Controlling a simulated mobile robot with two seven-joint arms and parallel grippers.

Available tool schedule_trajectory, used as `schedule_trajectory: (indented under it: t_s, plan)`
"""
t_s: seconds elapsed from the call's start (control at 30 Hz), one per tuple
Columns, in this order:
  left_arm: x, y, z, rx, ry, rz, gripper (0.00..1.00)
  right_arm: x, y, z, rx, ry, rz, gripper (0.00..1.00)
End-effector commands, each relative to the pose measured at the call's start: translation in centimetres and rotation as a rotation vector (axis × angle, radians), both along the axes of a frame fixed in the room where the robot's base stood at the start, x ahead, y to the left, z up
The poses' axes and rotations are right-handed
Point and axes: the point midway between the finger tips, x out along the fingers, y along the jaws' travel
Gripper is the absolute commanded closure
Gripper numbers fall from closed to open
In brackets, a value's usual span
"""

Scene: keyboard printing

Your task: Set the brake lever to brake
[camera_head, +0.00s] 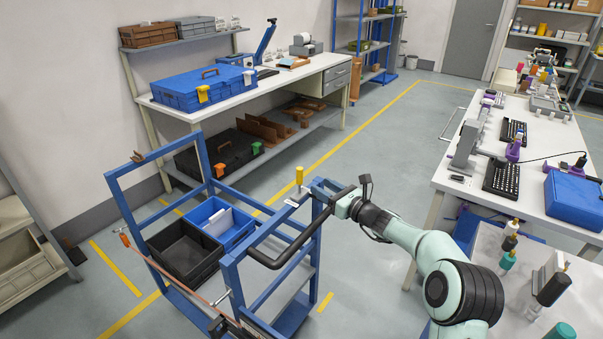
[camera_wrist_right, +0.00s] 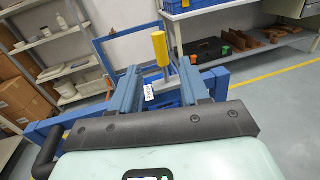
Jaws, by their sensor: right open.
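The brake lever (camera_head: 299,176) has a yellow cylindrical grip and stands roughly upright at the near end of the blue cart (camera_head: 228,277). In the right wrist view the yellow lever (camera_wrist_right: 160,48) shows straight ahead, in the gap between my fingers. My right gripper (camera_wrist_right: 158,78) is open, with one finger on each side of the lever's line. I cannot tell whether either finger touches it. In the head view my right gripper (camera_head: 318,193) is at the cart's right corner, close to the lever. My left gripper is not in view.
The cart's black push handle (camera_head: 270,262) runs just below my right gripper. The cart carries a black crate (camera_head: 183,270) and a blue crate (camera_head: 240,224). A white table (camera_head: 462,181) stands to the right and a workbench (camera_head: 250,98) behind. Floor between them is clear.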

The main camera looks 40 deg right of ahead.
Motion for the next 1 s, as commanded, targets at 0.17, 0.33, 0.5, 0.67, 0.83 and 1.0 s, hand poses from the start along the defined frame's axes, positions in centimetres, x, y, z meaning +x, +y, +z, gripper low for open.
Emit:
schedule_trajectory:
  t_s: [0.17,0.33,0.5,0.67,0.83,1.0]
  plan:
    - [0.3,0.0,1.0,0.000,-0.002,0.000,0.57,4.1,0.5,0.2,0.003,-0.003,0.003,0.54]
    - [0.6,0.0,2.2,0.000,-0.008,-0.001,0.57,7.4,0.7,0.2,0.001,-0.002,0.002,0.54]
    - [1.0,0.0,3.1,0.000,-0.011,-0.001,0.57,9.5,0.8,0.2,0.001,0.000,0.000,0.54]
    - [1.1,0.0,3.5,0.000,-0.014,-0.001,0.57,10.5,0.9,0.1,0.000,0.001,-0.001,0.54]
    - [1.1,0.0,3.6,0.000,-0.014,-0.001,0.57,10.6,0.9,0.0,0.000,0.001,-0.001,0.54]
    - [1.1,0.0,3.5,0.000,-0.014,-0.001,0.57,10.6,0.9,0.0,0.000,0.001,-0.001,0.61]
